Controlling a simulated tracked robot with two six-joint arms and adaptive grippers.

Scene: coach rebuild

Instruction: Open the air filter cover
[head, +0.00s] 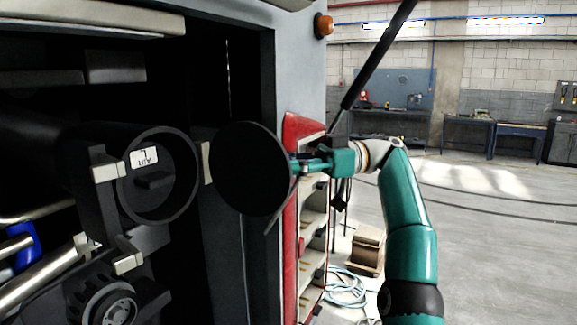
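The air filter housing (183,178) is a black cylinder at the left, with its round mouth open towards me and a white label inside. The air filter cover (247,170) is a black disc swung out to the right of the mouth, beside a pale hinge-like block (207,162). My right gripper (296,163) is at the cover's right edge, with its teal fingers reaching in from the right. The cover's edge hides the fingertips, so I cannot tell whether they grip it. My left gripper is not in view.
Pale latch-like blocks (107,171) sit on the housing's left rim. A red-edged panel (291,225) and a black strut (377,58) stand near my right arm. A coiled hose (345,288) and a box (367,252) lie on the floor. Open floor extends to the right.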

